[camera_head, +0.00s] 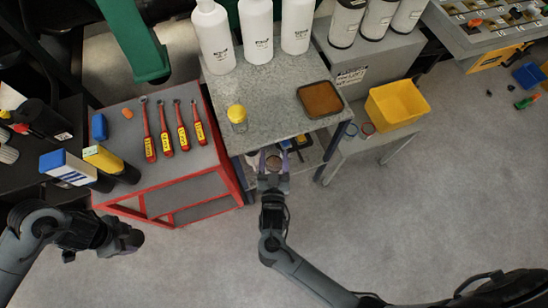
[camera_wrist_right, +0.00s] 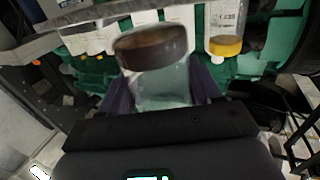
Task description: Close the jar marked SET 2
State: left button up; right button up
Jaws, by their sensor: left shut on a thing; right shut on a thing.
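My right gripper (camera_head: 273,168) is shut on a clear jar at the front edge of the grey table. In the right wrist view the jar (camera_wrist_right: 165,88) stands between the two dark purple fingers, with a round brown lid (camera_wrist_right: 152,46) on top. I cannot tell whether the lid is fastened. No SET 2 marking is readable on it. Another small clear jar with a yellow top (camera_head: 237,112) stands on the table. My left gripper (camera_head: 134,243) is at the lower left, in front of the red cart, apart from both jars. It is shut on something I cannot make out.
The grey table (camera_head: 270,100) bears a brown tray (camera_head: 320,99) and white bottles (camera_head: 257,30) at the back. A red cart (camera_head: 180,190) with several red-handled tools is at left. A yellow bin (camera_head: 393,105) stands at right. The floor in front is clear.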

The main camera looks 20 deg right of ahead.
jog(key=o, duration=0.4)
jog(key=shift+c, duration=0.2)
jog(key=c, duration=0.8)
